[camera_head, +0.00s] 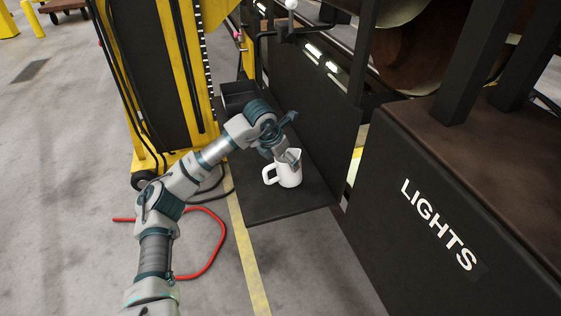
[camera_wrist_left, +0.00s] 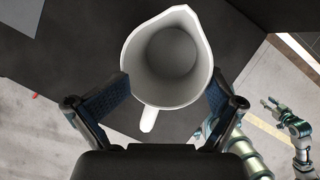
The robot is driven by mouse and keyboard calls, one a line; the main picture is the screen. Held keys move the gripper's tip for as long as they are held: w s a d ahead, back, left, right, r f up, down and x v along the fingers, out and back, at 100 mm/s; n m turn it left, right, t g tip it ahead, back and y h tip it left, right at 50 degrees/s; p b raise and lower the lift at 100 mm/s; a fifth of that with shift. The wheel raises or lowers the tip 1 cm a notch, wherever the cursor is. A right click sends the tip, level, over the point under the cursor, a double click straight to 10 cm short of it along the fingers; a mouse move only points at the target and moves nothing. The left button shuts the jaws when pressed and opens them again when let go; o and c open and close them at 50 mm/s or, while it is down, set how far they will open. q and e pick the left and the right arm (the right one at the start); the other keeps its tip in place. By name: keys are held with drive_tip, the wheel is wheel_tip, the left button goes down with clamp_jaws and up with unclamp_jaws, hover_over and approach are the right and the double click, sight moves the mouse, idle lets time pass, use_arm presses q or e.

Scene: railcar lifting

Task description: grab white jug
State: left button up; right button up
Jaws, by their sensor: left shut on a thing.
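The white jug (camera_head: 290,176) stands upright on a dark step-like shelf (camera_head: 262,205) of the railcar. Its handle is on the left side in the head view. In the left wrist view I look down into the open, empty jug (camera_wrist_left: 170,97), with its spout at the upper right and its handle toward me. My left gripper (camera_head: 287,157) is over the jug's top, and its two blue-padded fingers (camera_wrist_left: 169,88) press the jug from both sides. A second arm of mine, with a small gripper (camera_wrist_left: 270,101), shows at the right of the wrist view; its finger state is unclear.
A dark bin (camera_head: 238,95) sits at the shelf's back. A yellow lift column (camera_head: 180,80) stands left of the shelf. A dark upright panel (camera_head: 312,115) borders the shelf on the right, with the "LIGHTS" box (camera_head: 460,215) beyond. A red hose (camera_head: 218,250) lies on the floor.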

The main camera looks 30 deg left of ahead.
use_arm(q)
drive_tip(key=s+d, duration=0.3)
drive_tip(key=d, duration=0.1)
drive_tip(key=s+d+r, duration=0.1)
drive_tip(key=s+d, duration=0.1)
drive_tip(key=d, duration=0.1)
drive_tip(key=shift+s, duration=0.3)
clamp_jaws()
drive_tip(key=s+d+r, duration=0.1)
drive_tip(key=s+d, duration=0.3)
drive_tip(key=d, duration=0.1)
drive_tip(key=shift+s, duration=0.25)
drive_tip(key=shift+w, duration=0.1)
drive_tip(key=shift+o, duration=2.4)
unclamp_jaws()
drive_tip(key=shift+d+r, duration=0.1)
drive_tip(key=shift+d, duration=0.05)
